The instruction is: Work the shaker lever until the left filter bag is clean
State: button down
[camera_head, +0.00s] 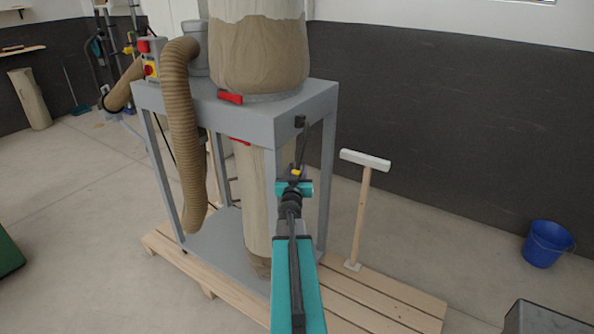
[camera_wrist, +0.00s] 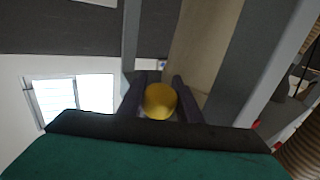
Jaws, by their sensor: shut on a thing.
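The filter bag (camera_head: 260,55) stands on top of the grey frame; its lower part is brown with dust, with a paler band above, and its top is cut off. It is the only upper bag in view. The shaker lever (camera_head: 302,145) is a dark rod hanging from a pivot on the frame's front right corner, ending in a yellow knob (camera_head: 296,172). My gripper (camera_head: 295,177) is shut on this knob. In the wrist view the yellow knob (camera_wrist: 160,101) sits between both dark fingers. A pale collecting bag (camera_head: 257,205) hangs below, partly behind my arm.
A ribbed hose (camera_head: 181,130) hangs at the frame's left. Red clamp handles (camera_head: 230,97) sit near the bag's base. A T-shaped wooden tool (camera_head: 362,205) stands on the pallet (camera_head: 385,300) at right. A blue bucket (camera_head: 547,244) stands on open floor.

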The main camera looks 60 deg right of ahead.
jog(key=c, duration=1.3)
grip_release()
jog(key=shift+a+f, duration=0.1)
jog(key=shift+f, duration=0.15)
jog(key=shift+c, duration=0.2)
jog(key=shift+o, duration=0.2)
jog(key=shift+r, duration=0.1)
jog(key=shift+a, duration=0.15)
